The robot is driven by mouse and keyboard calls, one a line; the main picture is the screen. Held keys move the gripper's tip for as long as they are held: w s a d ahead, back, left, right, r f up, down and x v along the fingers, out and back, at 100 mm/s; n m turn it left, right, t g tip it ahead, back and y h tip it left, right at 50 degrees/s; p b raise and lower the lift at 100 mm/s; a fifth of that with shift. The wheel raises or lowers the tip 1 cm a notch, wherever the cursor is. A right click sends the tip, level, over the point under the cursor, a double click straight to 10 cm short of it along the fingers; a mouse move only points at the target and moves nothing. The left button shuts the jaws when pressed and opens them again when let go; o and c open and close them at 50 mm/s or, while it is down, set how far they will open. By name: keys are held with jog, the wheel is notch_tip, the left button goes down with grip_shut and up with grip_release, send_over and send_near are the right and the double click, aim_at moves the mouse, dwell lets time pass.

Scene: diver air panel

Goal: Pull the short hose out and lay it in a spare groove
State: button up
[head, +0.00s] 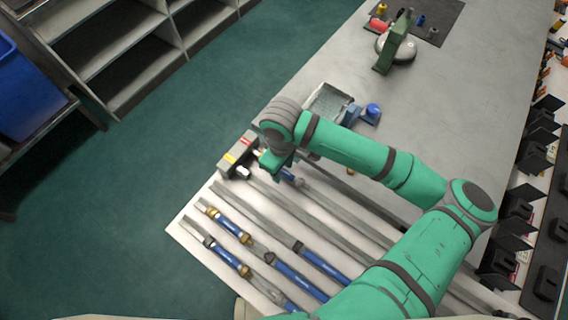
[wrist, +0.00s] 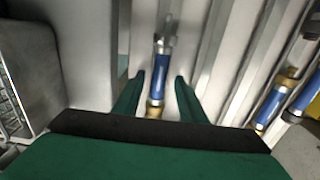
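A short blue hose (wrist: 161,72) with a silver fitting at one end and a brass fitting at the other shows between my fingers in the wrist view. In the head view its blue part (head: 291,178) shows just right of my gripper (head: 274,166), beside the labelled block (head: 236,157). My gripper is open, with one finger on each side of the hose in the wrist view (wrist: 158,82). I cannot tell whether the fingers touch it. The grooved rack (head: 185,229) lies under my arm, and my arm hides part of it.
Several other blue hoses with brass fittings, one of them here (head: 228,226), lie in the rack's near grooves. A grey tray (head: 328,103) and a blue knob (head: 373,110) stand behind my gripper. A green device (head: 397,45) stands farther back. The bench's far middle is clear.

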grip_shut()
jog(key=shift+d, duration=0.1)
jog(key=shift+s+d, duration=0.5)
jog(key=shift+d, duration=0.3)
jog(key=shift+s+d, duration=0.15)
jog(key=shift+d, duration=0.15)
jog(key=shift+a+r, duration=0.1)
dwell(0.3)
